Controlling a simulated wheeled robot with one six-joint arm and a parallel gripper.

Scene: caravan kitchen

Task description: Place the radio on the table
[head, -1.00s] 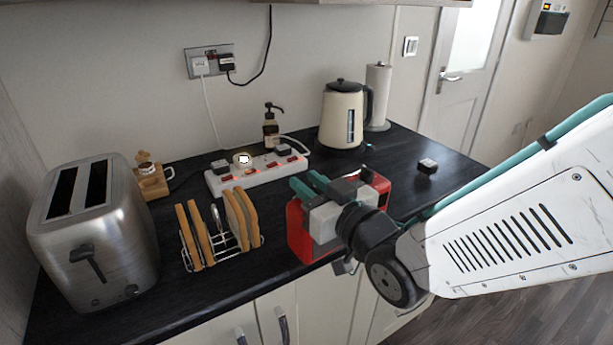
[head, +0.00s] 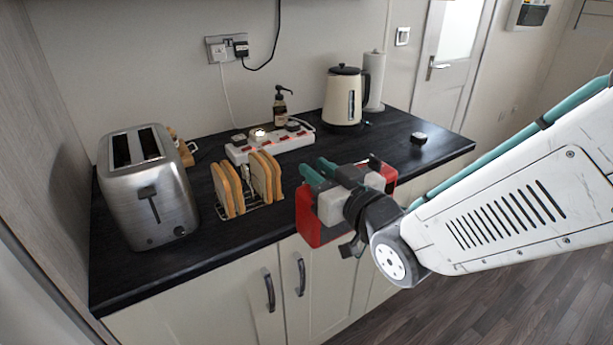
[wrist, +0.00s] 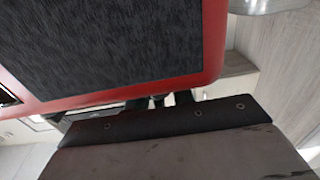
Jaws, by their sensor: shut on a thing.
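The red radio (head: 313,219) is in my gripper (head: 322,172), in front of the dark counter's front edge in the head view. The gripper's body and arm hide much of the radio. In the wrist view the radio (wrist: 216,45) fills the upper left, with its red frame and dark speaker cloth close to the camera. My gripper is shut on the radio; the fingertips are partly hidden. I cannot make out a separate table in these frames.
The dark counter (head: 140,276) carries a steel toaster (head: 150,195), a toast rack with bread (head: 262,180), a white power strip (head: 268,146), a soap bottle (head: 281,108), a cream kettle (head: 342,97) and a paper roll (head: 374,80). Open floor (head: 440,300) lies at the lower right.

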